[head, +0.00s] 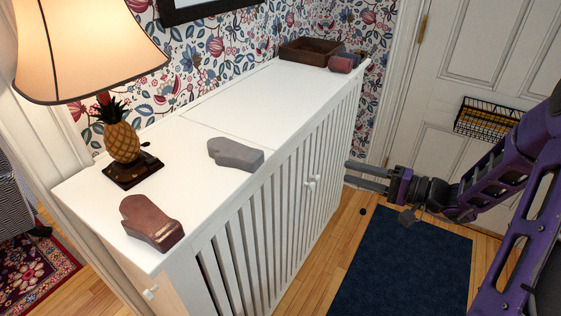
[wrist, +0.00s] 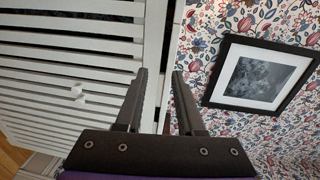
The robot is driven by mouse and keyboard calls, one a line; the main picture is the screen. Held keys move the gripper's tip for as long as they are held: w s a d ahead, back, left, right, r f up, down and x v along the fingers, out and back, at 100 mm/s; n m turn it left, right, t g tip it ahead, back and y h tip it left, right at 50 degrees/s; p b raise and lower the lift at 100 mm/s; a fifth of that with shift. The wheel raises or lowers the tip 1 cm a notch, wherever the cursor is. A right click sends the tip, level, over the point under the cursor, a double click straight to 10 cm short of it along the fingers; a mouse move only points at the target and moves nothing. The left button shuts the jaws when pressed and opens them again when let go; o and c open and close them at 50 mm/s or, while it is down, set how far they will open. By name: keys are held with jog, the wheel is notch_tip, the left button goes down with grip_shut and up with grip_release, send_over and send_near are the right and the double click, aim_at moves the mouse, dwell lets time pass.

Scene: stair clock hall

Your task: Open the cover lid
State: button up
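The white slatted cover (head: 330,150) stands along the wall, and its flat top (head: 255,105) looks shut. Thin seam lines on the top outline a panel. A grey mitt-shaped object (head: 236,154) lies on the top near the front edge. My gripper (head: 348,171) is to the right of the slatted front, with its two fingers apart and nothing visible between them. In the wrist view the fingers (wrist: 160,72) are apart, with the slatted front to their left and the wallpaper to their right. I cannot tell whether a finger touches the cover.
A pineapple lamp (head: 123,140) and a reddish-brown mitt (head: 152,222) stand at the near end of the top. A wooden tray (head: 309,51) and a dark red object (head: 342,63) sit at the far end. Small knobs (head: 310,182) stick out from the front. A blue rug (head: 400,265) covers floor.

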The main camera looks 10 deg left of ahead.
jog(key=r+y, duration=0.1)
send_near(284, 146)
jog(key=shift+t, duration=0.3)
jog(key=x, duration=0.8)
jog(key=shift+a+f+b, duration=0.1)
jog(key=shift+a+b, duration=0.15)
jog(key=shift+b, duration=0.1)
grip_shut()
dwell(0.8)
